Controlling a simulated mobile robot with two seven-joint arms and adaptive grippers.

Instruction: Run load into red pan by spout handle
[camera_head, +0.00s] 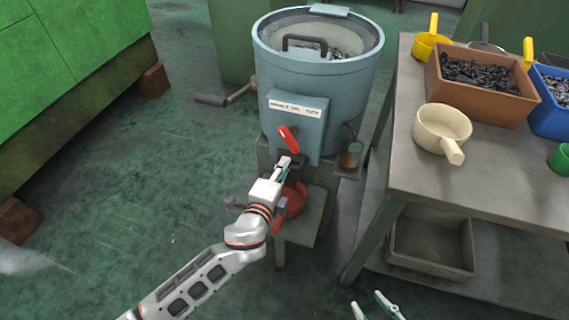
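A blue-grey drum machine (320,85) stands at the back centre. Its red spout handle (289,139) sticks up, tilted, on the front below a white label. My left gripper (287,163) is just below the handle, at the spout. It hides much of the spout, and I cannot tell whether its fingers touch the handle. The red pan (297,199) sits low under the spout on a small stand, partly hidden by my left wrist. Its contents cannot be made out. My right gripper (374,305) is at the bottom edge, fingers apart, with nothing seen between them.
A grey table (485,185) on the right holds a cream pan (441,128), a brown bin (478,107) of dark parts, a blue bin (545,112) and yellow scoops. A grey crate (430,262) sits underneath. A green machine (70,70) stands left. The floor between is mostly clear.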

